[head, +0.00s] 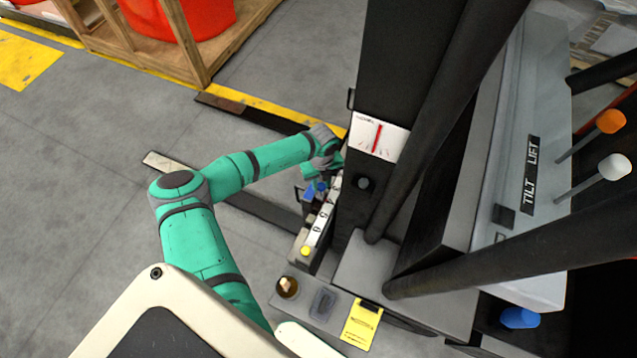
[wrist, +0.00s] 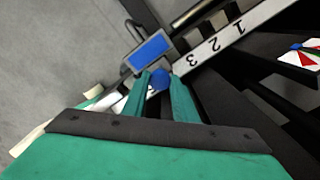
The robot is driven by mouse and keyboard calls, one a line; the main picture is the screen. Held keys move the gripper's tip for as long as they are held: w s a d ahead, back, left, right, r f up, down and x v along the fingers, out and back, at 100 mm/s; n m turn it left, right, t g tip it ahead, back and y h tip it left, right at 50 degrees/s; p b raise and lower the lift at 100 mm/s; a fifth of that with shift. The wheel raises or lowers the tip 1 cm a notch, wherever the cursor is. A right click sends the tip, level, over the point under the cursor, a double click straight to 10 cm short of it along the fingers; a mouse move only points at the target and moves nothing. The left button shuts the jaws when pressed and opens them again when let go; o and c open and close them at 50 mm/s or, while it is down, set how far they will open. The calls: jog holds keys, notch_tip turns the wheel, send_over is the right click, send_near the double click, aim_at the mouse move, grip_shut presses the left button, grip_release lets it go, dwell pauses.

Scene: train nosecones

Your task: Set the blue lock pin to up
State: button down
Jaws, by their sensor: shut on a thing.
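The blue lock pin shows in the wrist view as a round blue knob (wrist: 160,78), between the teal fingertips of my gripper (wrist: 161,82). The fingers are shut on it. Just beyond it in the wrist view is a blue rectangular plate (wrist: 150,48) in a dark frame. In the head view my gripper (head: 318,176) is at the far end of the white numbered strip (head: 320,222), beside the dark mast. A blue plate (head: 309,193) shows there just below the gripper. The pin's shaft is hidden by the fingers, and I cannot tell its up or down position.
A yellow knob (head: 305,250) sits at the strip's near end. The dark mast (head: 401,75) stands close on the right. A black fork (head: 265,213) lies low beside the arm. Open grey floor (head: 80,200) is on the left.

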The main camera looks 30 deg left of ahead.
jog(key=c, duration=1.4)
grip_release()
jog(key=shift+w+r, duration=0.1)
jog(key=shift+r, duration=0.1)
notch_tip(320, 180, up, 11)
jog(key=shift+f, duration=0.15)
